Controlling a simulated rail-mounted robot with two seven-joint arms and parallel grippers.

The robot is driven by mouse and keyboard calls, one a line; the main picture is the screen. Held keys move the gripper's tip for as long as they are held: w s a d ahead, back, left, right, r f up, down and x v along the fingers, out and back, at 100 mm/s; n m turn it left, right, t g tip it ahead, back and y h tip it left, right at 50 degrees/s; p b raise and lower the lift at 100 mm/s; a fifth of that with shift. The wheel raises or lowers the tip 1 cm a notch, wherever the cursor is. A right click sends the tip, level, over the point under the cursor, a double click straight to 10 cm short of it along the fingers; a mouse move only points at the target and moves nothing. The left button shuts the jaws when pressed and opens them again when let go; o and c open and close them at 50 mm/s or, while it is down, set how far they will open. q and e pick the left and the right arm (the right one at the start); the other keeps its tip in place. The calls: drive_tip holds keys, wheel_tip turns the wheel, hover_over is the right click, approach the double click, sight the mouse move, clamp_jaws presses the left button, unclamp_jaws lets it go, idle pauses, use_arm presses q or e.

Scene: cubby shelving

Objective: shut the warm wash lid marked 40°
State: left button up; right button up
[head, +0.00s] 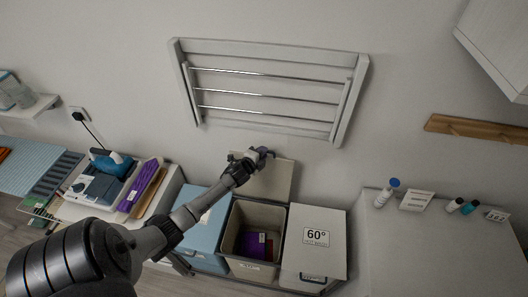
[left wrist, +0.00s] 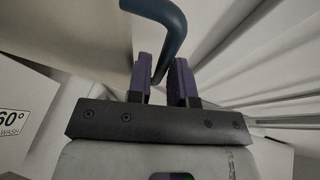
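The middle bin (head: 229,231) is beige and stands uncovered, with purple cloth (head: 251,244) inside. Its raised lid (head: 273,181) leans back upright against the wall; it also shows in the left wrist view (left wrist: 60,40). The small label on the bin front is too small to read. My left gripper (head: 264,153) is at the raised lid's upper edge. In the left wrist view, a dark teal curved handle (left wrist: 178,28) reaches down between my two purple-padded fingers (left wrist: 163,78). The fingers stand apart, and a gap shows beside the handle. My right gripper is not in view.
A closed bin marked 60° (head: 316,240) stands to the right, and a blue-lidded bin (head: 203,219) to the left. A wall drying rack (head: 265,90) hangs just above the raised lid. A counter (head: 420,250) with bottles is at right; an iron (head: 110,160) is at left.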

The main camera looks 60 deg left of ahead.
use_arm(q)
drive_tip(key=shift+w+a+f, duration=0.15)
drive_tip(key=shift+w+a, duration=0.1)
drive_tip(key=shift+w, duration=0.4)
clamp_jaws()
